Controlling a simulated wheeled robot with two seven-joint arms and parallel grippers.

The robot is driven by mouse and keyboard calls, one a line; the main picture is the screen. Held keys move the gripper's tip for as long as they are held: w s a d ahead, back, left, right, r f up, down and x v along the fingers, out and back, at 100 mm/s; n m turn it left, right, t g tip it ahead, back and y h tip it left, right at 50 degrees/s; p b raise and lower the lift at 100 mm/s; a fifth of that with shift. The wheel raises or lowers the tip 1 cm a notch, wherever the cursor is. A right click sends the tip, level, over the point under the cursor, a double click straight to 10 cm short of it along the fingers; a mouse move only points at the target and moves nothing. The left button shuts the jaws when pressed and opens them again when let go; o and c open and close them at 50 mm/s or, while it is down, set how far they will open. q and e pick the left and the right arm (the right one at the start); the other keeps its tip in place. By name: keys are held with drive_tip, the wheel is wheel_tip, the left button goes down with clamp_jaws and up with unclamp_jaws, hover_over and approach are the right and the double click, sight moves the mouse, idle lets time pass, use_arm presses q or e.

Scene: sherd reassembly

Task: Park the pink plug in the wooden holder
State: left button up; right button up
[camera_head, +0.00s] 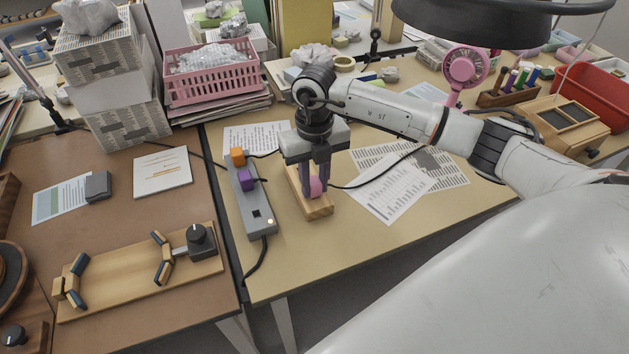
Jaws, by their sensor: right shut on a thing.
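The pink plug (316,188) is between the fingers of my right gripper (316,187), which is shut on it. The gripper points down, and the plug is at the wooden holder (319,211), a light block lying on the tan desk. The fingers partly hide the plug, and I cannot tell whether it sits in the holder or just above it. A dark cord runs off to the right from beside the plug. My left gripper is not in view.
A grey power strip (255,209) with an orange plug (237,156) and a purple plug (246,180) lies just left of the holder. Papers (389,189) lie to the right. A wooden clamp board (130,275) is on the brown desk. The tan desk's front is clear.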

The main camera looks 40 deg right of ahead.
drive_tip(key=shift+f+b, duration=0.3)
drive_tip(key=shift+f, duration=0.15)
drive_tip(key=o, duration=1.5)
drive_tip(key=shift+r, duration=0.1)
drive_tip(key=shift+r+p, duration=2.05)
drive_tip(key=shift+r, duration=0.6)
drive_tip(key=shift+r+p, duration=0.6)
drive_tip(key=shift+r, duration=0.75)
